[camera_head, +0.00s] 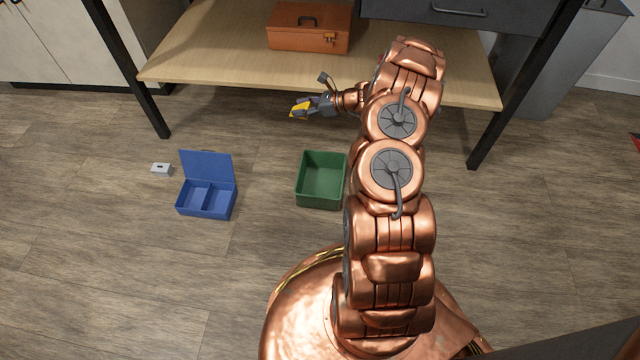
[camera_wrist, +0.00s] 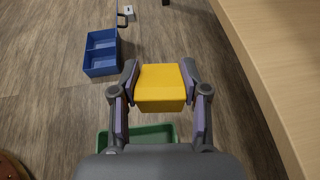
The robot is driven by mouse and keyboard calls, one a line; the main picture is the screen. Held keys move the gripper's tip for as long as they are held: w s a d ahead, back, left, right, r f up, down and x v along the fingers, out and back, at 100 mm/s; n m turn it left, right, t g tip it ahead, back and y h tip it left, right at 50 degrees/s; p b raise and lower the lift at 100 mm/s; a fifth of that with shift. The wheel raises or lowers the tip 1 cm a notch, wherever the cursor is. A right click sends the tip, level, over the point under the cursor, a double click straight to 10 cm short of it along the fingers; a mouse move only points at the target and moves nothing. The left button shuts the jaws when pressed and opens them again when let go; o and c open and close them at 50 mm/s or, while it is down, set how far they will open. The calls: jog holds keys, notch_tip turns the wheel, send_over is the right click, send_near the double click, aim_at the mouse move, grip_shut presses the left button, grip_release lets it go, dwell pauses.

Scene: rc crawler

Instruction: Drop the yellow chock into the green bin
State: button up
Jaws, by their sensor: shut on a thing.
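The yellow chock (camera_wrist: 161,85) is held between the two fingers of my gripper (camera_wrist: 160,92) in the wrist view. In the head view the chock (camera_head: 299,110) shows at the tip of my gripper (camera_head: 308,106), in front of the workbench's lower shelf. The green bin (camera_head: 322,182) is an open, empty box on the floor. In the head view my gripper appears beyond the bin's far edge. In the wrist view the bin's rim (camera_wrist: 171,132) shows below the chock, mostly hidden by my gripper.
An open blue box (camera_head: 207,201) with compartments stands on the floor left of the bin. A small grey block (camera_head: 161,169) lies beside it. The bench's wooden lower shelf (camera_head: 220,62) bears an orange toolbox (camera_head: 308,38). Floor between bin and blue box is clear.

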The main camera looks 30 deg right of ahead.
jog(key=s+d+f+b, duration=0.1)
jog(key=s+f, duration=0.3)
jog(key=f, duration=0.4)
jog(key=s+d+f+n+g+y+b, duration=0.1)
jog(key=s+f+b, duration=0.1)
jog(key=s+f, duration=0.3)
notch_tip(320, 180, down, 4)
jog(key=shift+r+n, duration=0.2)
jog(key=shift+n, duration=0.1)
jog(key=shift+s, duration=0.1)
jog(key=o, duration=1.3)
jog(key=v, duration=1.2)
jog(key=shift+d, duration=0.1)
